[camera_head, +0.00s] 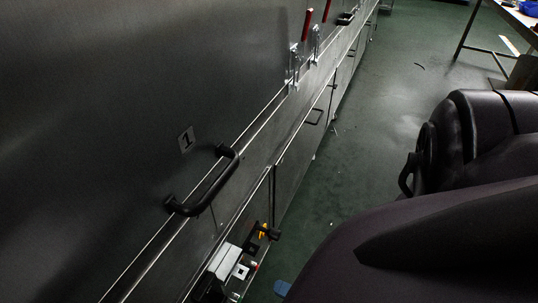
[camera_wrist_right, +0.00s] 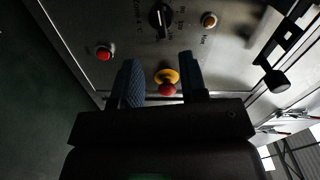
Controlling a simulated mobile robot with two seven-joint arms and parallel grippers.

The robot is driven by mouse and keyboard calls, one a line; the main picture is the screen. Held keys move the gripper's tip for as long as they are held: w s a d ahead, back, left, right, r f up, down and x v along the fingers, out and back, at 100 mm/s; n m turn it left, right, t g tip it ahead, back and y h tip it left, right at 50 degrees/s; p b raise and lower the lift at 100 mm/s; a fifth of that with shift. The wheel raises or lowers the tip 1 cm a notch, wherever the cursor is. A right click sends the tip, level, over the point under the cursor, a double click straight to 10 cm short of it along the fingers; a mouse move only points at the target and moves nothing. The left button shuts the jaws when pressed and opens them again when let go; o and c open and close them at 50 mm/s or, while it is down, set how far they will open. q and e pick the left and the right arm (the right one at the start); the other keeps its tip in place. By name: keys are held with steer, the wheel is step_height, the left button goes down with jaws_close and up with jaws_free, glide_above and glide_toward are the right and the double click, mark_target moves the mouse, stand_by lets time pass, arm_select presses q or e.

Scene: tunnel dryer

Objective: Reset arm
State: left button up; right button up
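In the right wrist view my right gripper (camera_wrist_right: 158,75) has its two blue fingers apart, with nothing held between them. A red button on a yellow ring (camera_wrist_right: 167,82) shows in the gap between the fingers; I cannot tell whether they touch it. In the head view only a small blue bit of the right gripper (camera_head: 282,288) shows at the bottom. The dark right arm, which is mine, fills the lower right and hides the rest. My left gripper is not in view.
A steel wall with a label "1" (camera_head: 187,139) and black handle (camera_head: 205,185) fills the left. Red-handled clamps (camera_head: 307,25) sit farther along. The wrist view shows a control panel with a red button (camera_wrist_right: 103,53) and black knob (camera_wrist_right: 160,18). Green floor (camera_head: 375,100) is largely clear.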

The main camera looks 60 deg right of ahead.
steer(key=shift+s, duration=0.7)
steer(key=shift+d, duration=0.1)
